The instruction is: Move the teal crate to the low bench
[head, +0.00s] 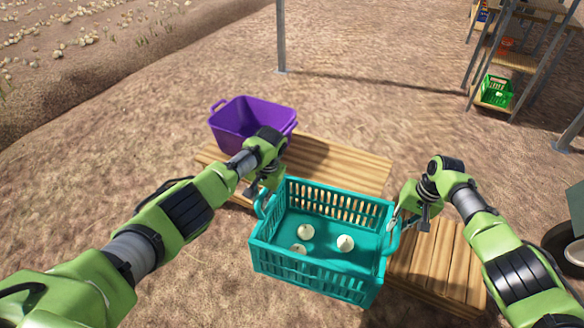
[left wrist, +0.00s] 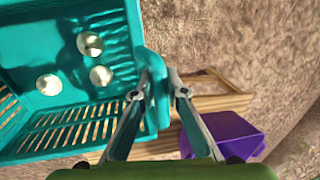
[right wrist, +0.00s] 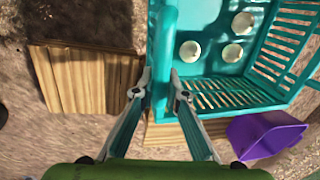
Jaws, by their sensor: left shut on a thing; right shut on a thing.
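The teal crate (head: 312,272) is in the middle of the head view, roughly level, with three pale onions (head: 345,243) inside. My left gripper (head: 266,192) is shut on its left handle, which shows between the fingers in the left wrist view (left wrist: 155,92). My right gripper (head: 402,216) is shut on its right handle, also seen in the right wrist view (right wrist: 160,88). One slatted wooden bench (head: 340,168) lies behind the crate, and another (head: 445,265) lies to its right. The crate hides part of both. I cannot tell which bench is lower, or the crate's clearance.
A purple tub (head: 245,118) stands on the left end of the rear bench. A metal post (head: 281,40) rises behind it. A shelf rack with a green basket (head: 495,91) stands at the far right. A dark wheel (head: 568,245) is at the right edge. Bare soil lies in front.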

